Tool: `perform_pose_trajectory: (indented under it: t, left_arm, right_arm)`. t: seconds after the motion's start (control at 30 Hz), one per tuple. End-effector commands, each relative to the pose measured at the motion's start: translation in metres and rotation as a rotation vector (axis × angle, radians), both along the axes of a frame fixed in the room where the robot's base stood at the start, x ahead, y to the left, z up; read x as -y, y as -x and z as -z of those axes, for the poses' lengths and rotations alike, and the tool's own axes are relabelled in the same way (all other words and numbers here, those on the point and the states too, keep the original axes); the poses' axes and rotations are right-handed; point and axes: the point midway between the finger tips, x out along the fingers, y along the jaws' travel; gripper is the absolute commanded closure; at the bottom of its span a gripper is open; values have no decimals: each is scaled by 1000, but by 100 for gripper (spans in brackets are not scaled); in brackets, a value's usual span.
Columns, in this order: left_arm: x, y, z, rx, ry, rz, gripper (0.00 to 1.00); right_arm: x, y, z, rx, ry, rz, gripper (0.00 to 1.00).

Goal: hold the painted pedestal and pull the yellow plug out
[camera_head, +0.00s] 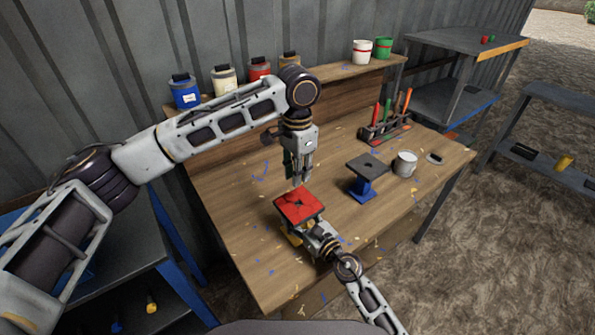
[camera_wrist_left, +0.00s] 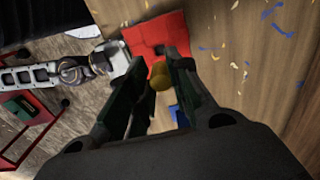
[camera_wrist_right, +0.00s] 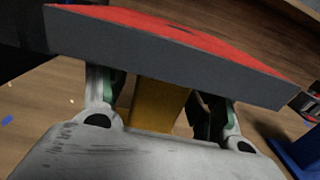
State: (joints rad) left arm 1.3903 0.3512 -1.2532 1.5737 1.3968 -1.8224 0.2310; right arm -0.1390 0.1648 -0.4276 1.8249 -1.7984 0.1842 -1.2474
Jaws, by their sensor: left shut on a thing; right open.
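The painted pedestal (camera_head: 298,204) has a red square top with a dark hole and a yellow stem; it stands at the table's near edge. The red top also shows in the left wrist view (camera_wrist_left: 172,32). My left gripper (camera_head: 301,180) is above the top, pointing down. In the left wrist view it is shut on the yellow plug (camera_wrist_left: 160,78), which appears clear of the dark hole. In the head view the plug cannot be made out. My right gripper (camera_head: 318,240) is below the top. In the right wrist view its open fingers stand either side of the yellow stem (camera_wrist_right: 160,105), with gaps showing.
A second pedestal (camera_head: 366,168), with dark top and blue stem, stands to the right. Behind it are a white can (camera_head: 404,163) and a tool rack (camera_head: 385,126). Several paint cans line the back shelf. Paint flecks cover the table; its left part is clear.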

Motion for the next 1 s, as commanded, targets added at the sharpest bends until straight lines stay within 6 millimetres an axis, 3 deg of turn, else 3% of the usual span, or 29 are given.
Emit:
perform_pose_trajectory:
  t: [0.37, 1.0]
  left_arm:
    - [0, 0, 0, 0, 0, 0, 90]
    - [0, 0, 0, 0, 0, 0, 90]
  right_arm:
    - [7, 9, 1, 0, 1, -1, 36]
    - [36, 50, 1, -2, 1, -1, 36]
